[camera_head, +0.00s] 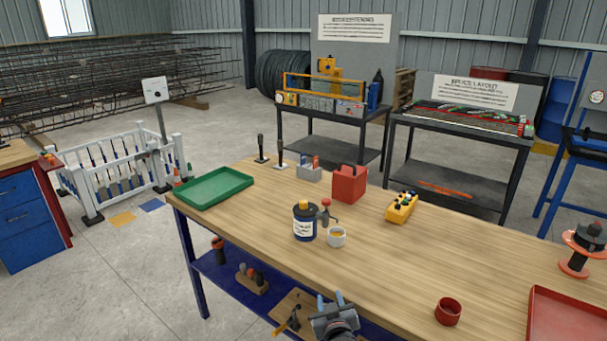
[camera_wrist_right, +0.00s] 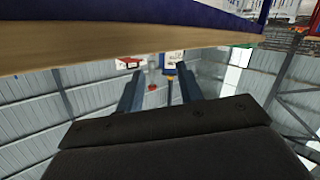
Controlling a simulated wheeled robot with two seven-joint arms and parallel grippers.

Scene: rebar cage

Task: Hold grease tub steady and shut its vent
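The grease tub (camera_head: 304,225) is a dark blue can with a white label and a yellow cap on top. It stands upright on the wooden workbench (camera_head: 385,265). A small dark tap-like fitting (camera_head: 326,212) shows at its right side; I cannot tell whether it is the vent or whether it is shut. My right gripper (camera_head: 330,298) is at the bench's near edge, in front of the tub and apart from it. In the right wrist view, its two fingers (camera_wrist_right: 160,72) are spread with nothing between them. My left gripper is not in view.
A green tray (camera_head: 214,187), red box (camera_head: 349,184), yellow control box (camera_head: 402,207), red cup (camera_head: 448,312) and red tray (camera_head: 570,316) are also on the bench.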

